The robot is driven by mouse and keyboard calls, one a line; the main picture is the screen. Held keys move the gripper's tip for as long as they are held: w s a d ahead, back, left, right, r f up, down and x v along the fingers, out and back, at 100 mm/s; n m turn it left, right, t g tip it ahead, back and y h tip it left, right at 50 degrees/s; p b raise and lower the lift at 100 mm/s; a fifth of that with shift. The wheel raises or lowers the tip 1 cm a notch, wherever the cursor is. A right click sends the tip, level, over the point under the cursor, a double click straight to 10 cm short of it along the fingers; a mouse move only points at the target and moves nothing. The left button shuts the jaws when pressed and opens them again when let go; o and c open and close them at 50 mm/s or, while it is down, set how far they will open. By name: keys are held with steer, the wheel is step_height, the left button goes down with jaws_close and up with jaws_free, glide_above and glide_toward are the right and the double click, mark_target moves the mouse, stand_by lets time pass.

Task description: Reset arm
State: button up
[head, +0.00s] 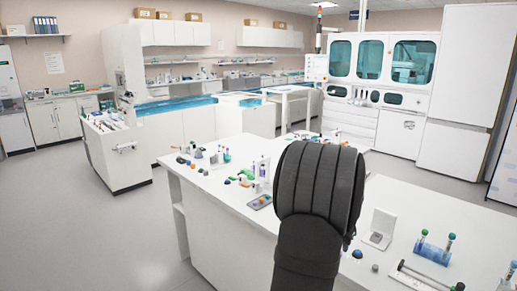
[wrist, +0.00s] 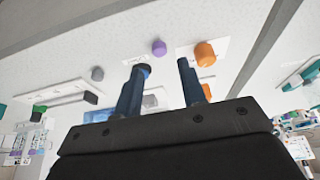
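My arm rises in front of the white bench (head: 225,205) in the head view, and its dark ribbed link hides the middle of the bench top. My gripper is hidden behind that link in the head view. In the wrist view, my gripper (wrist: 160,75) shows two blue fingers standing apart with nothing between them. Past the fingertips are a purple cap (wrist: 159,47) and an orange cap (wrist: 204,54), both clear of the fingers.
A blue rack (head: 433,253) with capped tubes stands at the bench's right. A grey-white holder (head: 381,228) is beside my arm. Several small coloured caps and tubes lie on the left part. A white analyser (head: 382,85) stands behind, with open floor (head: 90,230) at left.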

steer(key=v, duration=0.7)
steer(key=x, duration=1.1)
steer(key=shift+f, duration=0.25)
step_height(320, 180, up, 5)
steer(key=shift+f, duration=0.2)
steer(key=s+d+r, duration=0.7)
steer(key=s, duration=0.3)
steer(key=w+d+r+m, duration=0.1)
steer(key=w+d+r, duration=0.1)
steer(key=w, duration=0.3)
steer(key=w+d+r+m, duration=0.1)
steer(key=w+d+r, duration=0.1)
steer(key=w+r, duration=0.2)
steer(key=w+d+r+g, duration=0.1)
steer(key=w+d+r, duration=0.1)
steer(key=w, duration=0.5)
steer(key=shift+w+d+r+m+h, duration=0.15)
steer(key=shift+w+r+m+h, duration=0.2)
steer(key=shift+r, duration=0.2)
